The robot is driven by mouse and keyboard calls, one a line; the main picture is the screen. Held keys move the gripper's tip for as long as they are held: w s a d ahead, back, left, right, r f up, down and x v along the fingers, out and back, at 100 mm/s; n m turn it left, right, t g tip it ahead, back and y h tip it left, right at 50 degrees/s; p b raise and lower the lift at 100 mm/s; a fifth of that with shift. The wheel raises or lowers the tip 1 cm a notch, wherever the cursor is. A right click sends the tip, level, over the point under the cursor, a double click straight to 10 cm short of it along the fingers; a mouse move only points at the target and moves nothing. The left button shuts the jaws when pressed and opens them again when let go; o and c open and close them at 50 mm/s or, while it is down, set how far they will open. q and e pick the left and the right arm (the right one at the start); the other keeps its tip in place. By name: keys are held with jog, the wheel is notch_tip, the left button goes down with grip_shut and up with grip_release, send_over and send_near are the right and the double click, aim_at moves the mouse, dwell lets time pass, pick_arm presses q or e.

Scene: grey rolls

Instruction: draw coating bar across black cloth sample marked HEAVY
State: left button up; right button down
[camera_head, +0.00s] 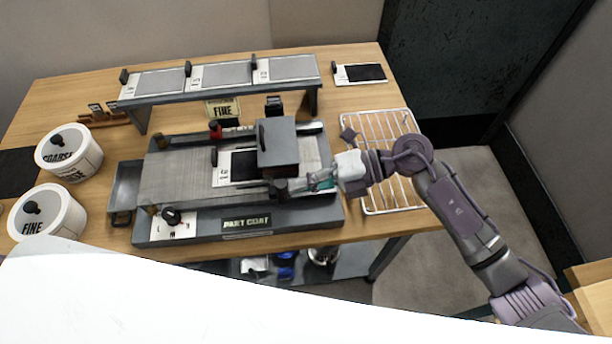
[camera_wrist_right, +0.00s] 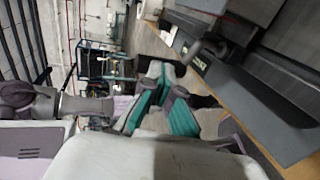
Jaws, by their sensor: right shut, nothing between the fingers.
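A black cloth sample on a white card (camera_head: 243,168) lies on the bed of the coating machine (camera_head: 247,222), labelled PART COAT. Its card print is too small to read. A dark grey block (camera_head: 278,143) stands over the bed and hides the sample's right end. A dark bar-like part shows at the block's front foot; I cannot tell whether it is the coating bar. My right gripper (camera_head: 322,181) is shut and empty at the machine's front right, close beside that part. Its teal fingers (camera_wrist_right: 163,103) also show in the wrist view, beside the machine. My left gripper is out of view.
Behind stands a raised shelf (camera_head: 220,88) with grey panels. Another black sample card (camera_head: 360,74) lies to its right. A wire rack (camera_head: 395,190) is at right, partly under my right arm. COARSE (camera_head: 70,153) and FINE (camera_head: 48,212) pots stand at left.

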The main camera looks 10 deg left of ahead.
jog(key=s+a+p, duration=0.1)
jog(key=s+a, duration=0.2)
jog(key=a, duration=0.7)
jog(key=shift+s+p, duration=0.15)
jog(key=shift+p, duration=0.15)
dwell(2.4)
jog(key=d, duration=0.1)
jog(key=w+d, duration=0.1)
jog(key=d, duration=0.1)
jog(key=shift+w+d, duration=0.1)
jog(key=shift+d, duration=0.15)
jog(key=shift+r, duration=0.1)
dwell(0.5)
